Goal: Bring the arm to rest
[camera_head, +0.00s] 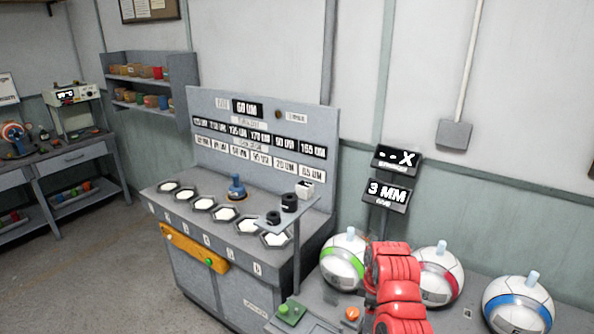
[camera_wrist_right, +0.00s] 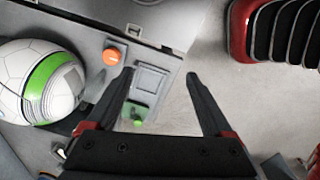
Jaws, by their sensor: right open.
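My right gripper (camera_wrist_right: 160,74) is open in the right wrist view, its two black fingers apart with nothing held between them. Below it are the table edge, a grey square plate (camera_wrist_right: 149,80) and a green block (camera_wrist_right: 134,110). In the head view my red right arm reaches in over the table among the balls, and its fingers cannot be made out. A white ball with a green band (camera_head: 343,262) is left of the arm. It also lies left of the fingers in the wrist view (camera_wrist_right: 40,82). My left gripper is not in view.
A ball with a red band (camera_head: 440,275) and one with a blue band (camera_head: 518,306) stand right of the arm. An orange button (camera_wrist_right: 111,57) is close to the left finger. A grey station (camera_head: 265,135) with hexagonal pads stands left. Floor is open beyond the table edge.

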